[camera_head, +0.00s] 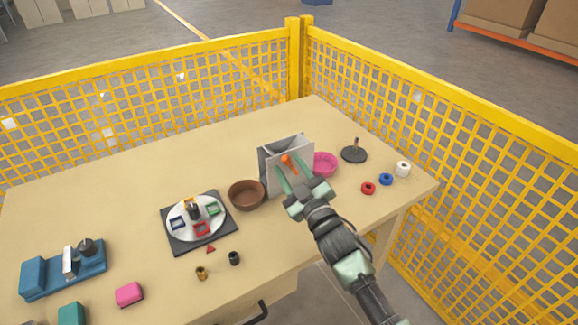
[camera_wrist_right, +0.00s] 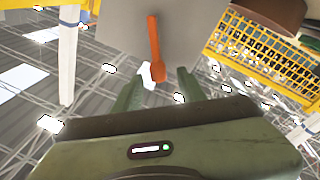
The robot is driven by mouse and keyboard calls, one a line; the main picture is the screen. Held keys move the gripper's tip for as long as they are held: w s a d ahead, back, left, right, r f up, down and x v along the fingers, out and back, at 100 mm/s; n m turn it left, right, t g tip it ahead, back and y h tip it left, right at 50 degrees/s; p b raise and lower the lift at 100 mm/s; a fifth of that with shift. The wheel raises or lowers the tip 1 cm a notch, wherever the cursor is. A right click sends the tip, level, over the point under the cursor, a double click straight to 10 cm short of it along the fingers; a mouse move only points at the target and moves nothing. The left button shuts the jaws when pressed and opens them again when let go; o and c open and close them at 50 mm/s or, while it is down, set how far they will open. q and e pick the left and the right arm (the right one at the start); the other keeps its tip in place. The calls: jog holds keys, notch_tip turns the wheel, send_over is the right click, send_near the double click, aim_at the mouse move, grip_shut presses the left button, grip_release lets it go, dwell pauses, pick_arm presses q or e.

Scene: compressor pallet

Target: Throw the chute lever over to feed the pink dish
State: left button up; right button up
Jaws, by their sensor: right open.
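The chute (camera_head: 303,152) is a grey box-like housing on the table, with an orange lever (camera_head: 287,160) on its near face. The lever's top leans left in the head view. In the right wrist view the orange lever (camera_wrist_right: 156,50) shows between the fingers. My right gripper (camera_head: 290,178) is open at the chute's front, its two fingers on either side of the lever; I cannot tell if they touch it. The pink dish (camera_head: 325,160) sits right of the chute, and a brown bowl (camera_head: 247,194) sits to its left. My left gripper is not in view.
A dark plate with a round white dial (camera_head: 183,231) lies left of the brown bowl. A dark disc with a post (camera_head: 354,155) and red, blue and white rings (camera_head: 386,179) lie at right. Yellow mesh fence (camera_head: 440,110) borders the table's back and right.

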jog(key=v, duration=0.7)
jog(key=shift+s+d+f, duration=0.1)
jog(key=shift+f, duration=0.05)
